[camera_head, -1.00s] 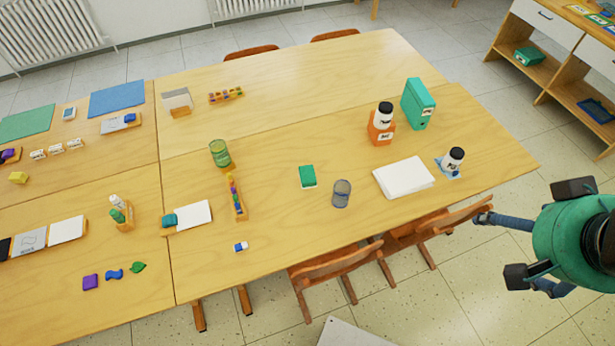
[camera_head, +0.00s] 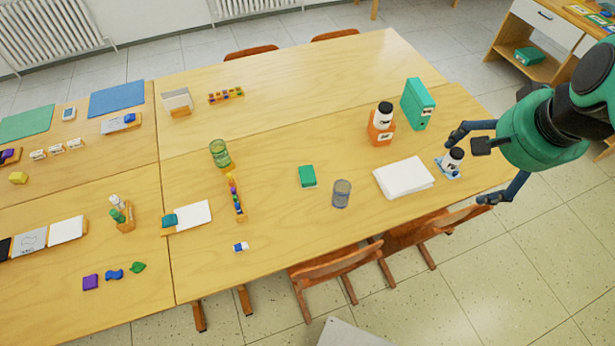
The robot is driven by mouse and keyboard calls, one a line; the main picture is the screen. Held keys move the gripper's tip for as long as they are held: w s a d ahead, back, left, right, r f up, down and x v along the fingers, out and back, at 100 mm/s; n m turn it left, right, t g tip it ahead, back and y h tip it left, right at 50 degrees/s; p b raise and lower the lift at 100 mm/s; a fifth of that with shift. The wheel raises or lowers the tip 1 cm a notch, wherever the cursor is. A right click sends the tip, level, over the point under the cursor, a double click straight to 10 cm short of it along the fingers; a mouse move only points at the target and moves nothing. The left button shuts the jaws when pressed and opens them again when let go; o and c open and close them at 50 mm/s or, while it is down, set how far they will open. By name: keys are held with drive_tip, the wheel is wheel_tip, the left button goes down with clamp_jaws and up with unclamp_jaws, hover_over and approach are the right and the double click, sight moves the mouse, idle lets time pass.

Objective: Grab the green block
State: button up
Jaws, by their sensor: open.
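A small green block (camera_head: 307,176) with a white lower edge lies flat near the middle of the front table. My gripper (camera_head: 468,166) is at the table's right end, well to the right of the block. Its two fingers are spread open around the area of a small white bottle with a dark cap (camera_head: 452,162), which stands on a blue piece. I cannot tell whether a finger touches the bottle. The block is fully in view.
Between gripper and block are a white paper stack (camera_head: 404,178) and a grey-blue glass (camera_head: 341,194). Behind stand an orange bottle (camera_head: 381,125) and a teal binder (camera_head: 418,104). Chairs (camera_head: 335,270) are at the front edge. Table around the block is clear.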

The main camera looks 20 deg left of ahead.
drive_tip(key=w+a+f+m+g+y, duration=0.1)
drive_tip(key=w+a+f+m+g, duration=0.1)
drive_tip(key=w+a+f, duration=0.65)
drive_tip(key=w+a+f+m+g, duration=0.1)
drive_tip(key=w+a+f+m, duration=0.2)
drive_tip(key=w+a+f, duration=0.6)
drive_tip(key=w+a+f+m+g, duration=0.2)
drive_tip(key=w+a+f+m, duration=0.1)
drive_tip(key=a+f, duration=1.9)
drive_tip(key=shift+a+m+g, duration=0.35)
drive_tip(key=shift+m+g, duration=0.05)
drive_tip(key=shift+w, duration=0.1)
drive_tip(key=b, duration=0.1)
hover_over(308, 174)
drive_tip(key=d, duration=0.1)
drive_tip(key=shift+w+d+f, duration=0.1)
drive_tip(key=shift+w+f, duration=0.05)
drive_tip(key=shift+f, duration=1.2)
drive_tip(key=shift+w+f, duration=0.15)
drive_tip(key=shift+f, duration=1.25)
drive_tip(key=shift+w+d+f, duration=0.1)
drive_tip(key=shift+w+f, duration=0.05)
drive_tip(key=shift+f, duration=1.2)
drive_tip(key=shift+a+f, duration=0.1)
drive_tip(key=shift+f, duration=0.05)
